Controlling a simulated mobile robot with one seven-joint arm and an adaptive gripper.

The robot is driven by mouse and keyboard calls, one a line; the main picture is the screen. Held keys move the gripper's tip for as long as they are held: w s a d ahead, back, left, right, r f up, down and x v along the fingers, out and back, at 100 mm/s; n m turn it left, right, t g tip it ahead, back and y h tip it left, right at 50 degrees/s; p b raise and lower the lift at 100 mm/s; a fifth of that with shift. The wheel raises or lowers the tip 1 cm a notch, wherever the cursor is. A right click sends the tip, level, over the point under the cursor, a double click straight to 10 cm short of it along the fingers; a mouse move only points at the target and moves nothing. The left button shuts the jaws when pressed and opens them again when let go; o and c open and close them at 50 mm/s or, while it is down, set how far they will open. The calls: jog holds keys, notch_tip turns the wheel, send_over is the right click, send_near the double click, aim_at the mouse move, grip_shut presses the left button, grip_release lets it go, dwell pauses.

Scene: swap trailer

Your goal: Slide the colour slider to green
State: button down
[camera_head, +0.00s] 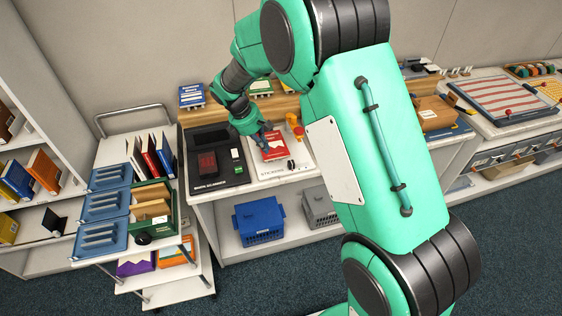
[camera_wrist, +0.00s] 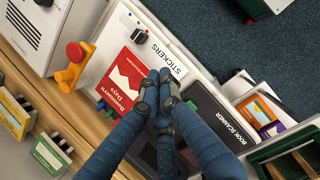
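My gripper (camera_head: 264,140) is over the left part of a red book (camera_head: 275,145) lying on the white STICKERS plate (camera_head: 264,174). No slider is clearly recognisable.
A black book scanner (camera_head: 232,176) stands left of the plate. An orange-yellow knobbed part (camera_head: 295,126) stands behind the book. Left is a trolley with blue trays (camera_head: 101,207) and a green crate (camera_head: 168,190). A blue basket (camera_head: 259,221) sits on the lower shelf.

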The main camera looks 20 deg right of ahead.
aim_at(291, 165)
jog(key=shift+w+a+f+n, duration=0.15)
jog(key=shift+w+f+n, duration=0.1)
jog(key=shift+f, duration=0.35)
jog(key=shift+w+a+f+n, duration=0.15)
jog(key=shift+w+f, duration=0.1)
jog(key=shift+f, duration=0.3)
jog(key=shift+w+a+f+n, duration=0.1)
jog(key=shift+w+f+n, duration=0.15)
jog(key=shift+f, duration=0.35)
jog(key=shift+f, duration=0.1)
jog(key=b+x, duration=0.2)
jog(key=x, duration=0.7)
jog(key=shift+s+d+f, duration=0.1)
jog(key=shift+s+d, duration=0.05)
jog(key=shift+d, duration=0.05)
jog(key=d, duration=0.3)
jog(key=shift+f+b, duration=0.25)
jog(key=shift+b, duration=0.1)
jog(key=shift+d, duration=0.6)
jog(key=shift+d+r, duration=0.1)
